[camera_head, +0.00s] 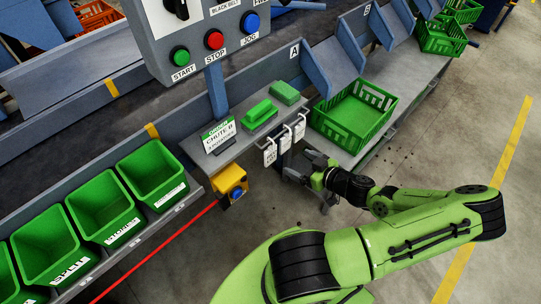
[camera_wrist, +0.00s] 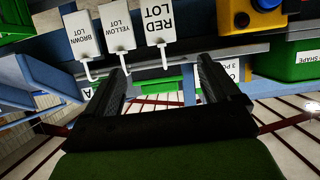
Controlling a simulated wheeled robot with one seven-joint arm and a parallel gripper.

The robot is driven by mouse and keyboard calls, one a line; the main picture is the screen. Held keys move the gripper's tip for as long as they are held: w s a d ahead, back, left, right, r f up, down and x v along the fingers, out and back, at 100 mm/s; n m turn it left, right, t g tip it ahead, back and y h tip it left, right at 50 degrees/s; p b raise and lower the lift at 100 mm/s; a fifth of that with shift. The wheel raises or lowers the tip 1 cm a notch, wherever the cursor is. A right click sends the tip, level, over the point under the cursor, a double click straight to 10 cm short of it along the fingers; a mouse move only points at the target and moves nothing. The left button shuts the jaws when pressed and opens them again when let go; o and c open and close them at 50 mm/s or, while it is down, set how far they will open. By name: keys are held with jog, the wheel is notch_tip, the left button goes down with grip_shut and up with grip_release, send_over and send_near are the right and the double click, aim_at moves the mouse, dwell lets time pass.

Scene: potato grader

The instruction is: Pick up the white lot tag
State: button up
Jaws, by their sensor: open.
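Three white lot tags hang side by side from white hooks under the front edge of a small shelf. In the upside-down wrist view they read RED LOT (camera_wrist: 160,22), YELLOW LOT (camera_wrist: 117,27) and BROWN LOT (camera_wrist: 82,36). In the head view the red one (camera_head: 270,153) is leftmost, then the yellow one (camera_head: 285,140), then the brown one (camera_head: 299,129). No tag reads white. My gripper (camera_head: 303,167) is open and empty, apart from the tags, below and right of them in the head view. Its fingers (camera_wrist: 165,80) also show in the wrist view.
A green crate (camera_head: 353,115) stands right of the tags. A yellow box with a blue button (camera_head: 231,181) sits left below. Green bins (camera_head: 105,206) line the left. Floor in front is open.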

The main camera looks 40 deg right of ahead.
aim_at(270, 151)
jog(key=x, duration=0.9)
jog(key=b+x, duration=0.1)
jog(key=x, duration=0.4)
jog(key=shift+w+f, duration=0.2)
jog(key=shift+f, duration=0.2)
jog(key=shift+s+a, duration=0.1)
jog(key=shift+c, duration=0.4)
jog(key=c, duration=1)
